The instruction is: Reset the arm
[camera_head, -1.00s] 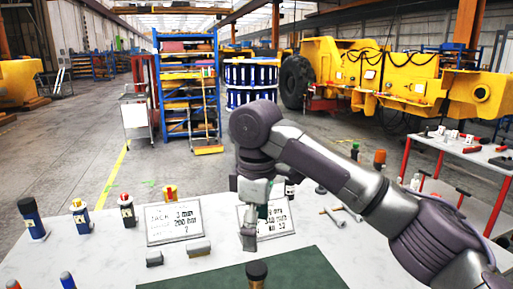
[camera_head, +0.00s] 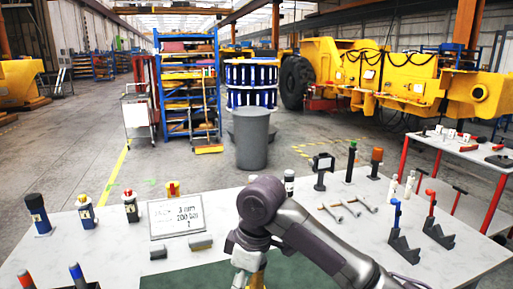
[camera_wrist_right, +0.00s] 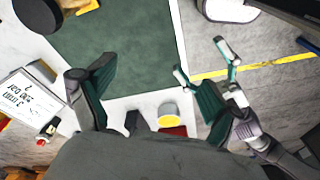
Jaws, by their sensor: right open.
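My right arm (camera_head: 300,235) reaches in from the lower right of the head view. Its gripper is low in the picture over the green mat (camera_head: 200,277), with its fingertips cut off or hidden by the wrist. In the right wrist view the right gripper (camera_wrist_right: 152,92) is open, its two teal-padded fingers wide apart. Nothing is seen held between them. The green mat also shows beyond the fingers in the wrist view (camera_wrist_right: 115,50). My left gripper does not show in the head view.
A placard (camera_head: 176,218) stands on the white table (camera_head: 110,250) with small grey blocks before it. Several bottles line the left side. Wrenches (camera_head: 345,208) and grey stands (camera_head: 405,247) are at right. A grey bin (camera_head: 250,138) stands behind the table.

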